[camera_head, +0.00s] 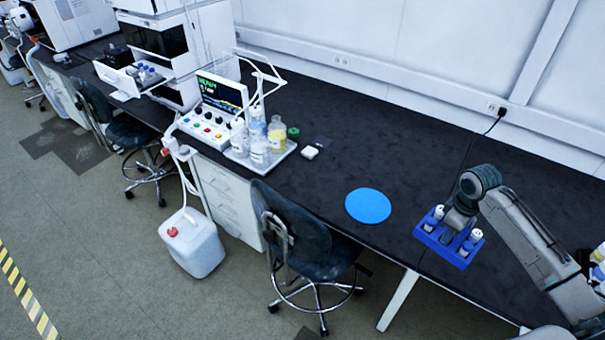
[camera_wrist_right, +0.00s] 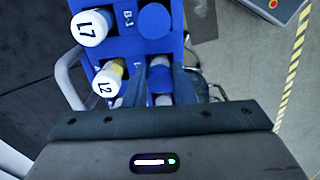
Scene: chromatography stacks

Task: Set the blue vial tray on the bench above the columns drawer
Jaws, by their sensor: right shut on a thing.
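The blue vial tray (camera_head: 453,257) is at the right of the head view, over the black bench (camera_head: 330,130) near its front edge. It holds vials with white caps. My right gripper (camera_head: 458,222) is shut on the tray from above. In the right wrist view the tray (camera_wrist_right: 128,47) shows vials marked L7 and L2 beside the fingers. I cannot tell whether the tray touches the bench. A white drawer unit (camera_head: 228,202) stands under the bench left of the chair; its labels are unreadable. My left gripper is not in view.
A blue round mat (camera_head: 368,206) lies on the bench left of the tray. A pale tray of bottles (camera_head: 262,158) and a control box (camera_head: 205,129) stand further left. A chair (camera_head: 297,240) and a white canister (camera_head: 192,243) stand in front. Bench behind the mat is clear.

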